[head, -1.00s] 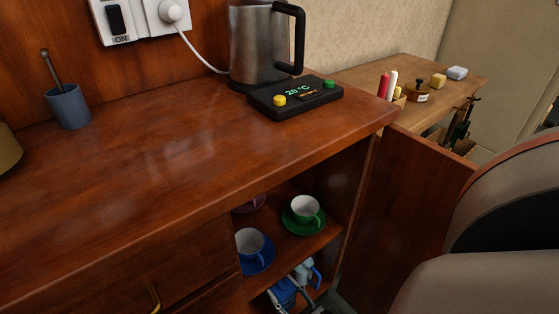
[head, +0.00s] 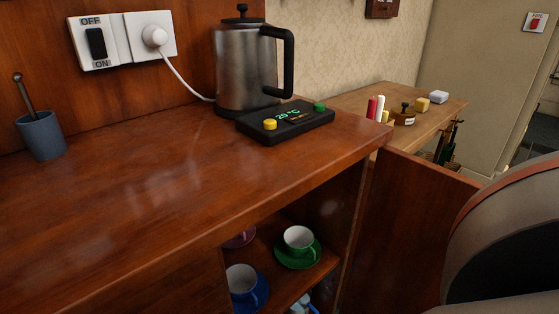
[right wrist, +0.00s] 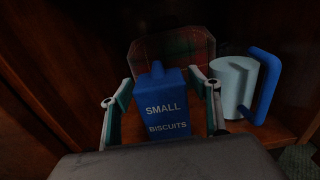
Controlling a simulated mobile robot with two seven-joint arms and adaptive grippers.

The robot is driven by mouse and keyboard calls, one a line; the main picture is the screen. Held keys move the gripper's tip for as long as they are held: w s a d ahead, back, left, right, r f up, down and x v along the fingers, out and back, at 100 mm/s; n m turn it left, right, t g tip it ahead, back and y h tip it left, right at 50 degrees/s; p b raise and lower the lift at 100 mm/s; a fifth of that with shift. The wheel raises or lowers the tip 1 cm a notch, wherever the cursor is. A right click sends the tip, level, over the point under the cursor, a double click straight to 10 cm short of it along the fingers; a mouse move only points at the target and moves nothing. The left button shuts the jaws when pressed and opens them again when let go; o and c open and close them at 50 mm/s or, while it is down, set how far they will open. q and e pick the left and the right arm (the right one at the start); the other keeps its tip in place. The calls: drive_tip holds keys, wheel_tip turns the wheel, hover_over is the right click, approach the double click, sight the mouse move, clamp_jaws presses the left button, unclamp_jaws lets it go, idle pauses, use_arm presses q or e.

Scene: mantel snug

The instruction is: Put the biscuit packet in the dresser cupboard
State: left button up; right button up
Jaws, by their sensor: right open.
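The biscuit packet (right wrist: 166,112) is a blue box marked "SMALL BISCUITS". It stands upright inside the dresser cupboard in the right wrist view. My right gripper (right wrist: 160,120) is open, with one finger on each side of the packet and a gap visible on both sides. The open dresser cupboard (head: 322,205) shows its upper shelf in the head view; the packet cannot be made out there. The cupboard door (head: 405,225) stands open on the right. My left gripper is in neither view.
A light blue jug (right wrist: 232,85) with a blue handle stands right of the packet, and a tartan item (right wrist: 178,50) is behind it. A green cup (head: 298,238) and a blue cup (head: 241,281) sit on the shelf above. A kettle (head: 246,70) stands on the dresser top (head: 150,200).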

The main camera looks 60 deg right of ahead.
drive_tip(key=v, duration=0.7)
drive_tip(key=shift+s, duration=0.3)
drive_tip(key=shift+a+r, duration=0.1)
idle(0.3)
